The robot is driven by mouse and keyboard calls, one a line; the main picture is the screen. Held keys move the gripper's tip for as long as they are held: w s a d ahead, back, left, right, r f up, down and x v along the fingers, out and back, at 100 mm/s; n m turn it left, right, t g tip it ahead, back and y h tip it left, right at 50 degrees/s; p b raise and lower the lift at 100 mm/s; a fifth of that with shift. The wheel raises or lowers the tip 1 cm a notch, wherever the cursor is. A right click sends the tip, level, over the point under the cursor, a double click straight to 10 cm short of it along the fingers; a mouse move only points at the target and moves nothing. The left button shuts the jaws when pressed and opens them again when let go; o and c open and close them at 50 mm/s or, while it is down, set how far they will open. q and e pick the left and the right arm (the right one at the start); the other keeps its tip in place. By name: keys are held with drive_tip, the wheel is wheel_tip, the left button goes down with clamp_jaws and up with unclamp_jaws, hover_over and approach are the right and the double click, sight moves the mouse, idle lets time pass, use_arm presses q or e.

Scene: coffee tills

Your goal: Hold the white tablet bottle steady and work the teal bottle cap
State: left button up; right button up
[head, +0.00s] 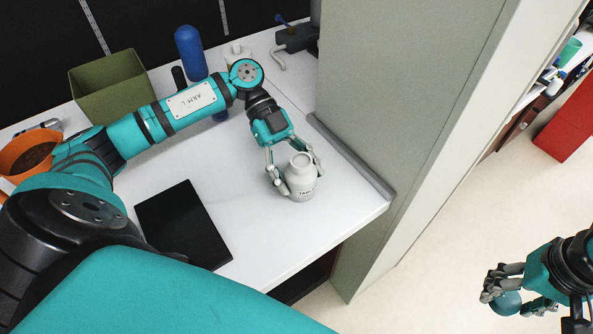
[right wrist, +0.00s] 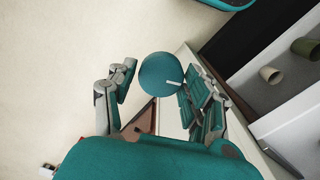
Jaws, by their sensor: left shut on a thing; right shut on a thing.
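The white tablet bottle (head: 301,172) stands upright on the white counter, near its front right edge. Its neck shows with no cap on it. My left gripper (head: 293,175) is shut on the bottle, with fingers on both sides of its body. The teal bottle cap (head: 506,302) is in my right gripper (head: 517,301), well off to the right of the counter and above the floor. In the right wrist view the cap (right wrist: 161,74) shows as a round teal disc with a pale mark, between the fingers of my right gripper (right wrist: 160,88).
A black flat pad (head: 183,228) lies on the counter (head: 238,208). An olive bin (head: 117,92), an orange bowl (head: 28,152) and a blue bottle (head: 190,52) stand further back. A tall grey-green panel (head: 400,110) rises right of the counter. A red box (head: 568,125) stands far right.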

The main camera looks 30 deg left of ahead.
use_arm(q)
drive_tip(key=c, duration=0.9)
idle(0.5)
drive_tip(key=o, duration=1.6)
drive_tip(key=shift+c, duration=0.2)
drive_tip(key=c, duration=1.6)
drive_tip(key=shift+o, duration=0.2)
